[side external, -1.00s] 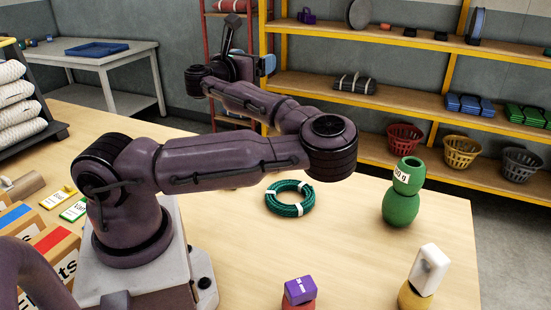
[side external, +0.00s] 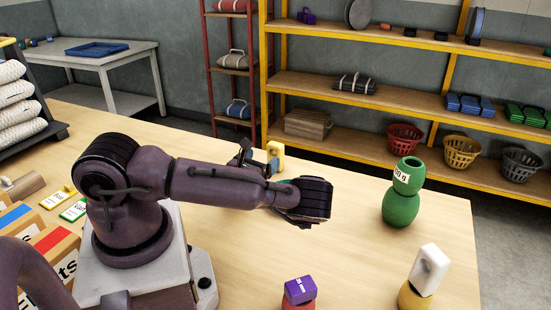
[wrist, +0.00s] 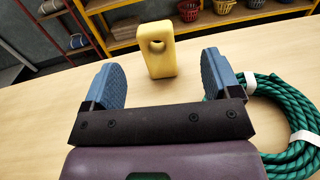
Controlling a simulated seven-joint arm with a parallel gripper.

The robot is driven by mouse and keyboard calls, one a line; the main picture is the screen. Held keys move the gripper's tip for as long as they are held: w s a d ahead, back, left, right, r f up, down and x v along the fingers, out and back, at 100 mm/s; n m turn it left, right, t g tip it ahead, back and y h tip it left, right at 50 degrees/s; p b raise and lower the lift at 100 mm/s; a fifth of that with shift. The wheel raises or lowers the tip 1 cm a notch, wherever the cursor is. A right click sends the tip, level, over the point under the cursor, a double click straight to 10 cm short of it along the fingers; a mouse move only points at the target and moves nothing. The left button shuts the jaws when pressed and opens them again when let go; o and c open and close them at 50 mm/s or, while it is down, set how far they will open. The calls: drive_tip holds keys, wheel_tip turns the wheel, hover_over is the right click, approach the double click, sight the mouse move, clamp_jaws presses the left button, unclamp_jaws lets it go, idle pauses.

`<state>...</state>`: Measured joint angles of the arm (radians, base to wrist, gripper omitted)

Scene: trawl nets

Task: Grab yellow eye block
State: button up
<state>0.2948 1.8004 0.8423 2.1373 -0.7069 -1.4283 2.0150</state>
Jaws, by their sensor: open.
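The yellow eye block (wrist: 158,52) stands upright on the table in the wrist view, a tall block with a round hole near its top. It also shows in the side view (side external: 276,156), just beyond my forearm. My gripper (wrist: 168,80) is open, with its two blue pads spread apart and nothing between them. In the wrist view the block stands ahead of the pads, in line with the gap. In the side view the gripper is mostly hidden behind my arm.
A coil of green rope (wrist: 285,125) lies close to the right pad. A green stacked float (side external: 402,192), a white eye block (side external: 429,270) on a yellow base and a purple block (side external: 299,290) on a red base stand on the table. Shelves stand behind.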

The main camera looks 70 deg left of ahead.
sight(278, 143)
drive_tip(key=x, duration=0.5)
drive_tip(key=shift+w+a, duration=0.25)
drive_tip(key=x, duration=0.5)
drive_tip(key=shift+s+a, duration=0.2)
drive_tip(key=shift+a, duration=0.2)
drive_tip(key=shift+c, duration=0.2)
drive_tip(key=c, duration=1)
